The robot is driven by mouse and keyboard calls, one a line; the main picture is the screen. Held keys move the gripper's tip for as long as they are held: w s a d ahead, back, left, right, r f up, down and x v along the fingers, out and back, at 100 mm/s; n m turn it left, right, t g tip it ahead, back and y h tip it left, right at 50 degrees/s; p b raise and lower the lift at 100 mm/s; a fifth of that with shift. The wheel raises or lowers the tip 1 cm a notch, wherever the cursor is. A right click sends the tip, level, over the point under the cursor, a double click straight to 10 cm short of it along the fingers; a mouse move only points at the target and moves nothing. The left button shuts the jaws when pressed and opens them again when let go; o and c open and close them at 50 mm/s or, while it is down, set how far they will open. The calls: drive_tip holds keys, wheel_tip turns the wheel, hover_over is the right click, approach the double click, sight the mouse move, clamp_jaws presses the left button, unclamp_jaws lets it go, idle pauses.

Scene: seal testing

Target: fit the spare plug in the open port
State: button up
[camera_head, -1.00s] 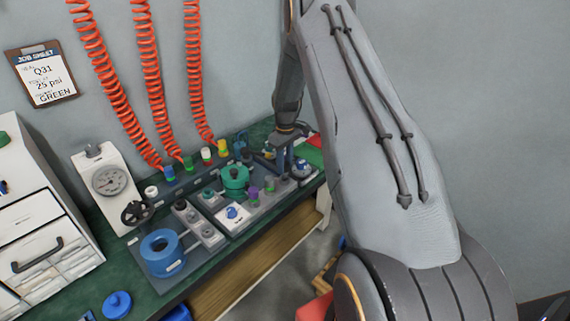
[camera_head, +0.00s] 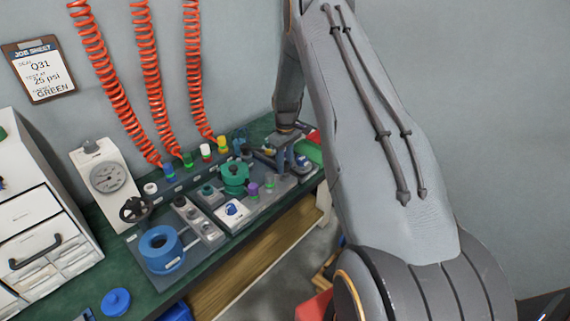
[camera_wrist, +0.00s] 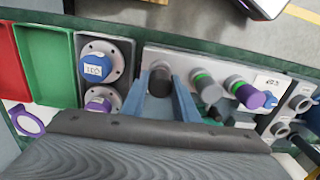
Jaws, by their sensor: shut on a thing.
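My gripper (camera_wrist: 166,88) is shut on a dark grey plug (camera_wrist: 160,78), whose round end shows between the two blue fingers in the wrist view. The plug is over or at the pale block (camera_wrist: 222,65); I cannot tell whether it is seated in a port, and the fingers hide its lower part. To its right on the block stand a grey plug with a green band (camera_wrist: 206,86) and a purple-ended plug with a green band (camera_wrist: 248,94). In the head view my gripper (camera_head: 286,160) is small and partly hidden at the bench's far end.
Left in the wrist view are a flange with a blue cap (camera_wrist: 93,68), one with a purple cap (camera_wrist: 98,104), a green tray (camera_wrist: 45,60) and a red tray (camera_wrist: 8,70). Grey ring fittings (camera_wrist: 300,103) lie right. A green valve body (camera_head: 235,176) stands nearby in the head view.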

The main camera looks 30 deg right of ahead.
drive_tip(key=shift+f, duration=0.2)
drive_tip(key=o, duration=1.2)
drive_tip(key=shift+r, duration=0.15)
wheel_tip(320, 180, up, 7)
drive_tip(key=shift+f+b, duration=0.15)
drive_tip(key=shift+b, duration=0.6)
drive_tip(key=shift+r, duration=0.45)
